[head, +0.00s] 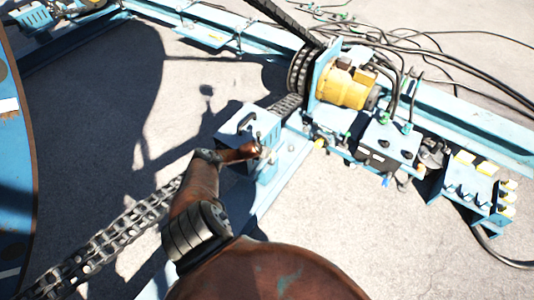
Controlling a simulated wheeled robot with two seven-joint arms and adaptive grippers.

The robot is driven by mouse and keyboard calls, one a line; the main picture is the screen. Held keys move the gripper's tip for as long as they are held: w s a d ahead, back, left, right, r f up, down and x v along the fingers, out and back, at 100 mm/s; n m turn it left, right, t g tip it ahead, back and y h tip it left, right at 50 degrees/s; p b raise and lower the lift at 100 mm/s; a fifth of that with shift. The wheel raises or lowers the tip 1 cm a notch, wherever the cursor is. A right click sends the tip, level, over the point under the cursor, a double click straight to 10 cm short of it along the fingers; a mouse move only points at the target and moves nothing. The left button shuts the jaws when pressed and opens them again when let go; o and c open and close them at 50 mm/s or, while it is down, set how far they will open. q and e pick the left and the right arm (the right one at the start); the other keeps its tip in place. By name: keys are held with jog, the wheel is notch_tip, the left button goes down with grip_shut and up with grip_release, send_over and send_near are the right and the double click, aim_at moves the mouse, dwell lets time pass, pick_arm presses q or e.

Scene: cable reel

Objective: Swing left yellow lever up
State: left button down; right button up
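No gripper fingers can be made out in the head view. A large rusty brown jointed part rises from the bottom middle toward a blue box (262,122) with a dark handle; I cannot tell whether it is mine.
A chain (110,240) runs from lower left up to a sprocket beside a yellow motor (345,86). Blue beams (480,130), hoses and a dark control box (385,150) surround it. A big blue reel (15,170) edges in at left. Grey ground is open at lower right.

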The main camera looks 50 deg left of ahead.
pick_arm(q)
jog(key=shift+r+p, duration=0.3)
jog(key=shift+r, duration=0.35)
jog(key=shift+d, duration=0.1)
jog(key=s+d+f+n+g+h, duration=0.1)
jog(key=s+d+f+n, duration=0.65)
jog(key=s+f, duration=0.25)
jog(key=s+d+f+n+g, duration=0.1)
jog(key=s+d+f+n, duration=0.65)
jog(key=s+f, duration=0.2)
jog(key=s+d+f+n+g, duration=0.1)
jog(key=s+d+f+n, duration=0.3)
jog(key=s, duration=0.7)
jog(key=s+d+f+n+g+h, duration=0.1)
jog(key=s+d+f+n, duration=0.3)
jog(key=s+d, duration=0.4)
jog(key=s+d+f+n+g, duration=0.2)
jog(key=s+d+f+n, duration=0.2)
jog(key=s, duration=0.9)
jog(key=shift+s+d+n+b, duration=0.3)
jog(key=shift+s+d+n, duration=0.1)
jog(key=shift+d+n, duration=0.7)
